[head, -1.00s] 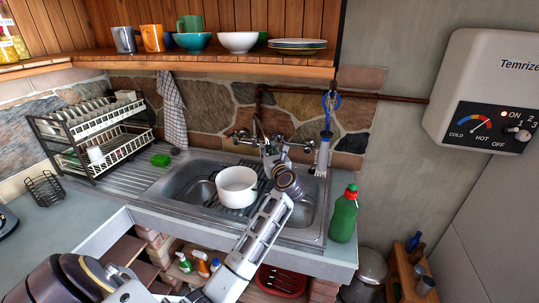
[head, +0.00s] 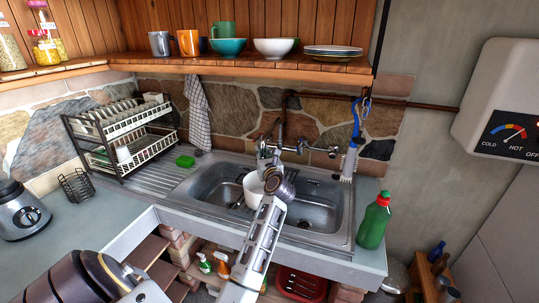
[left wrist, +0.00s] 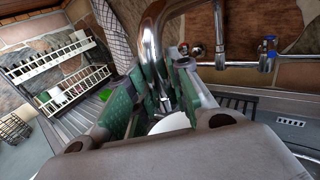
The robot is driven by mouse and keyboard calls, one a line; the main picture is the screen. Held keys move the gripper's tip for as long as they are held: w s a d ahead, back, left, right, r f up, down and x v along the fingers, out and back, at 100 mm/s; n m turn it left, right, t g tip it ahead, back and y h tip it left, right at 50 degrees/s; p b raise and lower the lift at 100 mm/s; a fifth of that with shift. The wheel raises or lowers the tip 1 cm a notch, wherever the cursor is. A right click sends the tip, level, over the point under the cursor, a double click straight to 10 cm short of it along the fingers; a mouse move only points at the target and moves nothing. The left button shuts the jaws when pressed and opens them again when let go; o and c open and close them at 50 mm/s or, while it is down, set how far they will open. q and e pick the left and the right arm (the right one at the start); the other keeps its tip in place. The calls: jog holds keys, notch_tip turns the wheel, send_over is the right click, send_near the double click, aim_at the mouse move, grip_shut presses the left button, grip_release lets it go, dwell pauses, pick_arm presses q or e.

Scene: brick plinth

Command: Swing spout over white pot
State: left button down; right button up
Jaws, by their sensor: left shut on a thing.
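The chrome spout (left wrist: 153,35) rises between the green-padded fingers of my left gripper (left wrist: 150,95) in the left wrist view. The gripper is shut on it. In the head view my left gripper (head: 268,153) is at the tap, just above and behind the white pot. The white pot (head: 250,188) stands in the left part of the sink, its right side hidden by my left arm. A white patch of the pot (left wrist: 172,122) shows below the fingers in the left wrist view. The spout's tip is hidden. My right gripper is not in view.
The sink (head: 335,212) has free room on its right. A green bottle (head: 373,222) stands on the counter at right. A blue-handled brush (head: 352,150) hangs behind it. A dish rack (head: 125,140) and green sponge (head: 185,161) are at left. A shelf (head: 240,68) overhangs.

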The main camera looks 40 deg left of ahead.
pick_arm(q)
jog(key=shift+s+a, duration=0.15)
jog(key=shift+a, duration=0.3)
jog(key=c, duration=1.3)
grip_release()
jog(key=shift+c, duration=0.2)
jog(key=v, duration=0.7)
jog(key=shift+s+d, duration=0.15)
jog(key=shift+d, duration=0.1)
jog(key=shift+r, duration=0.1)
